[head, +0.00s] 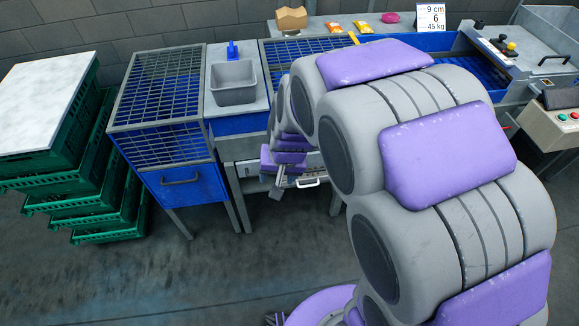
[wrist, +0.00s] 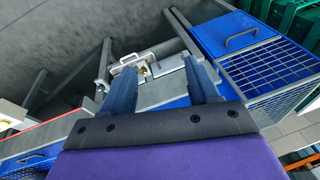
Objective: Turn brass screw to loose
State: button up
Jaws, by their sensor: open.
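The brass screw (wrist: 143,71) is a small yellowish spot on a pale metal fitting, seen between my fingers in the wrist view. My gripper (wrist: 158,70) is open, with one finger on each side of the screw in the picture. A gap of unclear depth lies between the fingertips and the fitting. In the head view my gripper (head: 277,192) is low at the front of the blue machine, beside a white handle (head: 308,182). The screw cannot be made out there. The white handle also shows in the wrist view (wrist: 124,61), beside the screw.
A blue cabinet with a mesh top (head: 165,80) stands left of my gripper. Green crates (head: 105,205) are stacked at the far left. Grey machine legs (head: 238,200) stand close to my gripper. The floor in front is clear.

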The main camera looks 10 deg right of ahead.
jog(key=w+a+f+m+t+h+p, duration=0.1)
jog(key=w+a+f+t, duration=0.1)
jog(key=w+f, duration=0.6)
jog(key=w+a+f+m+t+p, duration=0.1)
jog(key=w+a+f+m+t, duration=0.3)
jog(key=w, duration=0.7)
jog(key=w+f+t+h+p, duration=0.1)
jog(key=w+f+t+h, duration=0.2)
jog(key=f, duration=1.1)
jog(key=s+d+f+n+t+h+p, duration=0.2)
jog(key=s+d+f+t+h, duration=0.4)
jog(key=s+f, duration=0.4)
jog(key=shift+g+y, duration=0.3)
jog(key=shift+g, duration=0.4)
jog(key=b+x, duration=0.1)
jog(key=x, duration=0.4)
jog(key=r+b+x, duration=0.1)
jog(key=x, duration=0.4)
jog(key=d+b+x, duration=0.1)
jog(key=b+x, duration=0.1)
jog(key=x, duration=0.3)
jog(key=shift+d+r, duration=0.15)
jog(key=shift+d, duration=0.15)
jog(key=c, duration=1)
